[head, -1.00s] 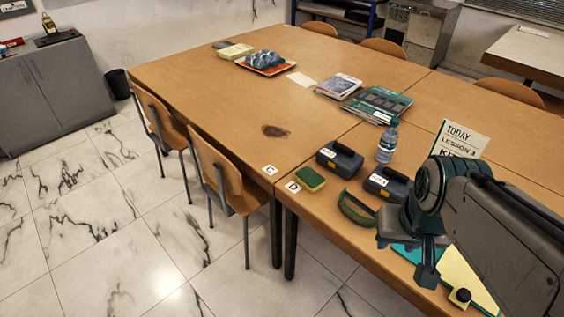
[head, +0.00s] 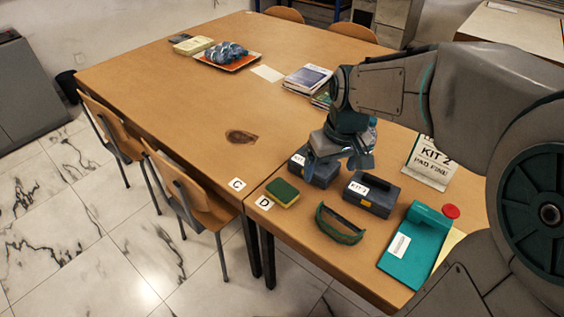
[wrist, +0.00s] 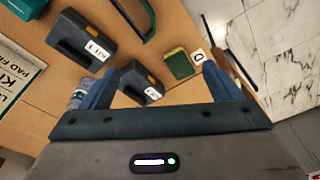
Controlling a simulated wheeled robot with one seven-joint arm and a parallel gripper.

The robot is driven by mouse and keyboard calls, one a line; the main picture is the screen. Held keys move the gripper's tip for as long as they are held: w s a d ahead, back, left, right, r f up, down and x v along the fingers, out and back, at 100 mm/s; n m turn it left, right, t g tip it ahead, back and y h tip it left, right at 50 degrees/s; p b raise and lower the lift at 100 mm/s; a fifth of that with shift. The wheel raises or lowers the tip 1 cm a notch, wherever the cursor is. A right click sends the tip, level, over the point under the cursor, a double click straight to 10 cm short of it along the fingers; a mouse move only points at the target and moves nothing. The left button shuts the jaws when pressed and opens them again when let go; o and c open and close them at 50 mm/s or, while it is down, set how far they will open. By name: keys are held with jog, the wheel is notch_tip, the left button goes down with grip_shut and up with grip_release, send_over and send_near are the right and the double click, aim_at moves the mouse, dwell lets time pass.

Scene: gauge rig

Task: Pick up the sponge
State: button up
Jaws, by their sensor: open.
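The sponge (head: 282,192), green on top with a yellow side, lies flat on the wooden table near its front edge, beside the card marked D. It also shows in the wrist view (wrist: 179,64), between the two finger directions and nearer the right finger. My gripper (head: 340,160) is open and empty, above the table to the right of the sponge and over the dark kit boxes. In the wrist view my gripper (wrist: 155,85) has its two blue-grey fingers spread wide apart. It does not touch the sponge.
Two dark kit boxes (head: 371,193) (head: 316,170) stand right of the sponge. A sign (head: 430,163) stands behind. Chairs (head: 190,195) line the left side; the table's middle is mostly clear.

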jog(key=w+a+f+n, duration=0.3)
jog(key=w+a+f, duration=0.2)
jog(key=w, duration=0.3)
jog(key=n+g+b, duration=0.1)
jog(key=n, duration=0.1)
send_over(282, 189)
jog(key=s, duration=0.1)
jog(key=shift+h, duration=0.3)
notch_tip(282, 189, down, 14)
jog(key=shift+f, duration=0.1)
jog(key=shift+w+f+p, duration=0.2)
jog(key=shift+w+f, duration=0.05)
jog(key=shift+f, duration=1.05)
jog(key=shift+w+f+p, duration=0.15)
jog(key=shift+w+f, duration=0.05)
jog(key=shift+f, duration=1.1)
jog(key=c, duration=1.1)
jog(key=shift+o, duration=0.2)
